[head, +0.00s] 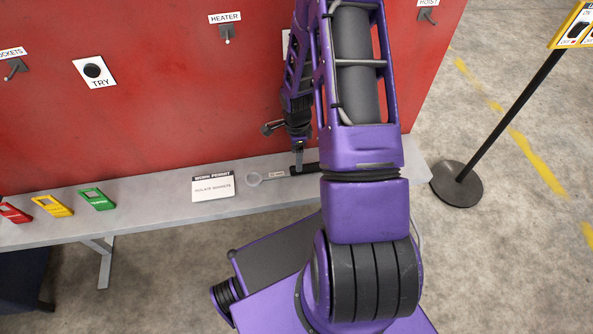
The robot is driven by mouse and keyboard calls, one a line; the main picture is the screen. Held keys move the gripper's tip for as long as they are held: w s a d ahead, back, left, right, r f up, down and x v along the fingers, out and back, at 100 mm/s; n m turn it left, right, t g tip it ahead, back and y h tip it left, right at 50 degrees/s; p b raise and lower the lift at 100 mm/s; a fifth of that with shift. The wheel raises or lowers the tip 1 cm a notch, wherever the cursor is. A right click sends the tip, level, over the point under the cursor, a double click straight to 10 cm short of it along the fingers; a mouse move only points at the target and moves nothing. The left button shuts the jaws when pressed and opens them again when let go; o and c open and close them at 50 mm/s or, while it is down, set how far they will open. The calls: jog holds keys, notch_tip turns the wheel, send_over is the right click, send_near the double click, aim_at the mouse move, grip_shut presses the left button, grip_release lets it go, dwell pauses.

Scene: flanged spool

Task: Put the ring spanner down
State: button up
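The ring spanner (268,176) is at the grey bench's right part, with a pale ring end at left and a dark handle running right until my arm hides it. It is level, on the bench top or just above it; I cannot tell which. My gripper (299,167) points down at the dark handle. One finger shows at the handle, and the other is not clearly visible, so I cannot tell whether it grips the spanner.
A white work permit card (213,186) lies left of the spanner on the bench (150,200). Green (97,199), yellow (53,205) and red (14,212) tags lie further left. A red panel (150,130) with labelled switches rises behind. A sign post base (457,184) stands at right.

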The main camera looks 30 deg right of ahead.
aim_at(283, 172)
jog(key=shift+f, duration=2.9)
grip_shut()
